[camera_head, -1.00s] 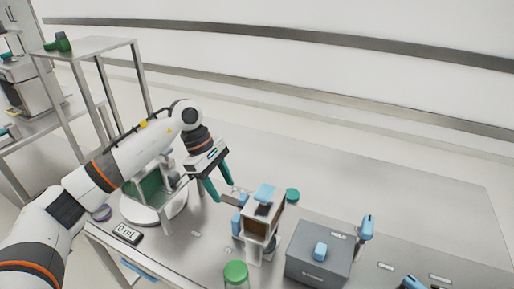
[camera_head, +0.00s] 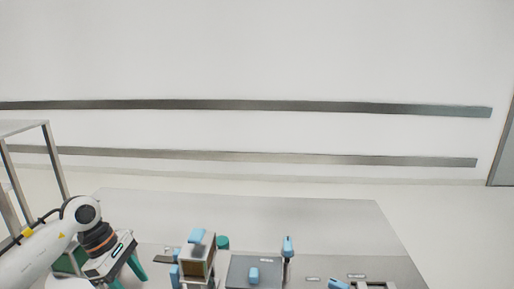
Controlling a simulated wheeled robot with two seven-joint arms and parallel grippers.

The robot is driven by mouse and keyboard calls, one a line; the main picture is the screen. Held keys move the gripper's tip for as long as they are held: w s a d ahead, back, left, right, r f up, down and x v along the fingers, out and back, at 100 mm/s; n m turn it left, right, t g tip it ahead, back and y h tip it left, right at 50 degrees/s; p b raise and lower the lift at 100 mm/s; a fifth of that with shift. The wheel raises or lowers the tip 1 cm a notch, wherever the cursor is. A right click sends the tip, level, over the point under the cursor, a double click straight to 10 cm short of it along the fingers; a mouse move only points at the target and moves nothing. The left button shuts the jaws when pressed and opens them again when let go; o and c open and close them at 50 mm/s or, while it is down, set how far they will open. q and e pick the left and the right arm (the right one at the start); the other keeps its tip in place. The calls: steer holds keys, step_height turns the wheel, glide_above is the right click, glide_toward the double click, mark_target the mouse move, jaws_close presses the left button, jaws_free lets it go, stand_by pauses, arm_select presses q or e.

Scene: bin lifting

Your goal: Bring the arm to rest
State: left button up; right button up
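My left arm comes in at the lower left of the head view. Its gripper (camera_head: 126,274) hangs over the left part of the metal table, with two teal fingers pointing down. The fingers are spread apart with nothing visible between them, though their tips are near the bottom edge of the picture. The gripper is left of a brown and white device with a light blue top (camera_head: 197,256). My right arm and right gripper are out of the picture.
The metal table (camera_head: 240,212) is bare along its back. A grey box (camera_head: 254,272) with a blue knob, a blue-topped upright tool (camera_head: 287,248) and a green cap (camera_head: 222,242) stand near the front. A metal rack (camera_head: 52,160) is at the left.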

arm_select(q)
steer(key=d+h, duration=0.1)
steer(key=d, duration=0.2)
steer(key=d+h, duration=0.2)
steer(key=d, duration=0.1)
steer(key=d+n+h, duration=0.1)
steer(key=d, duration=0.3)
steer(key=shift+s+f+t, duration=0.3)
steer(key=shift+t, duration=0.1)
steer(key=d+r+n+t+h, duration=0.95)
steer(key=n+t, duration=0.25)
steer(key=n, duration=0.5)
steer(key=s+a+f+n+t+y, duration=0.2)
steer(key=a+f+n+y, duration=0.4)
steer(key=n+y, duration=0.5)
steer(key=s+a+f+n+t+y, duration=0.2)
steer(key=a+f+n+y, duration=0.45)
steer(key=n, duration=0.85)
steer(key=s+f+n+g, duration=0.5)
steer(key=s+f+g, duration=0.25)
steer(key=s, duration=0.35)
steer(key=s+f+n+g, duration=0.4)
steer(key=s+f+g, duration=0.3)
steer(key=s, duration=0.4)
step_height(320, 180, down, 25)
steer(key=s, duration=0.1)
steer(key=s+a+f, duration=0.3)
steer(key=s+f, duration=1.4)
steer(key=shift+g+y, duration=0.3)
steer(key=shift+g, duration=0.15)
